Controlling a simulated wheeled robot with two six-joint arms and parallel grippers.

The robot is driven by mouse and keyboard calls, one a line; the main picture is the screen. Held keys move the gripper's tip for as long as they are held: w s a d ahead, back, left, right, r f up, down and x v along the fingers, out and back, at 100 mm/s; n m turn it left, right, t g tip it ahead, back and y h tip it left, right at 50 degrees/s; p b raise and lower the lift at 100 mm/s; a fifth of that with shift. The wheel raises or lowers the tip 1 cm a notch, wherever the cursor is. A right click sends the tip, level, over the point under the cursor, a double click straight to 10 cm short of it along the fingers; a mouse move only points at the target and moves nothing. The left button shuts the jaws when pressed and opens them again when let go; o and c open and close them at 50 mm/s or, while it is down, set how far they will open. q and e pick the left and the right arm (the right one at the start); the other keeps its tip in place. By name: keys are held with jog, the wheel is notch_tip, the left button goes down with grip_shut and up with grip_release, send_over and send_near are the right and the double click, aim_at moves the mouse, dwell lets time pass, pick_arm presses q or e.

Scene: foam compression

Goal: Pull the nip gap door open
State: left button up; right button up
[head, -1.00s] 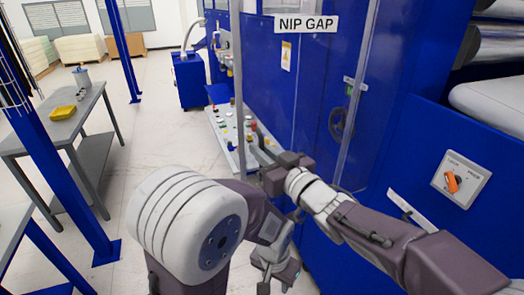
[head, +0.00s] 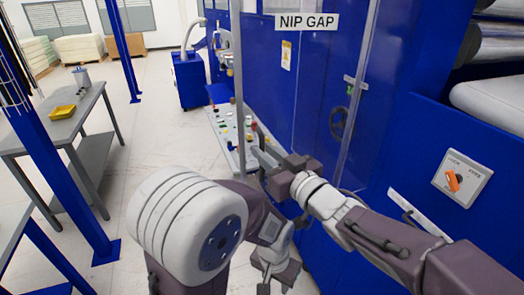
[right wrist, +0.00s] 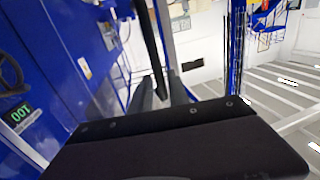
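The nip gap door (head: 308,85) is a tall blue panel on the machine, with a white "NIP GAP" sign (head: 306,23) on top. A thin grey upright (head: 238,90) stands at its left. I cannot tell whether the door is ajar. My right gripper (head: 264,160) is low beside the upright. In the right wrist view its two grey fingers (right wrist: 161,92) look apart, with a dark bar (right wrist: 150,45) seeming to run down between them; contact is unclear. My left gripper (head: 277,277) hangs low near the floor, partly hidden by my arm.
A panel with coloured buttons (head: 225,128) lies behind the upright. A plate with an orange knob (head: 453,181) is on the machine at right. A grey table (head: 60,125) with a yellow tray (head: 62,112) and a blue post stand at left. Floor between is clear.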

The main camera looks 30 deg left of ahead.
jog(key=b+v, duration=0.1)
jog(key=v, duration=0.6)
jog(key=shift+d, duration=0.15)
jog(key=w+d+f+m+t+h, duration=0.1)
jog(key=w+d+f+m+h, duration=0.35)
jog(key=d+f, duration=0.5)
jog(key=w+d+f+m+t+h, duration=0.25)
jog(key=w+d+f+h, duration=0.3)
jog(key=d+f, duration=0.4)
jog(key=s+d+f+m+g+h, duration=0.25)
jog(key=s+d+f, duration=0.25)
jog(key=d, duration=0.4)
jog(key=s+d+f+m+g+h, duration=0.25)
jog(key=s+d+f+g, duration=0.2)
jog(key=d, duration=0.35)
jog(key=s+d+f+m+g+h, duration=0.1)
jog(key=s+d+f+g, duration=0.1)
jog(key=s, duration=0.6)
notch_tip(320, 180, down, 2)
jog(key=shift+s+d+f+g, duration=0.1)
jog(key=shift+s+d+g, duration=0.2)
jog(key=shift+d, duration=0.4)
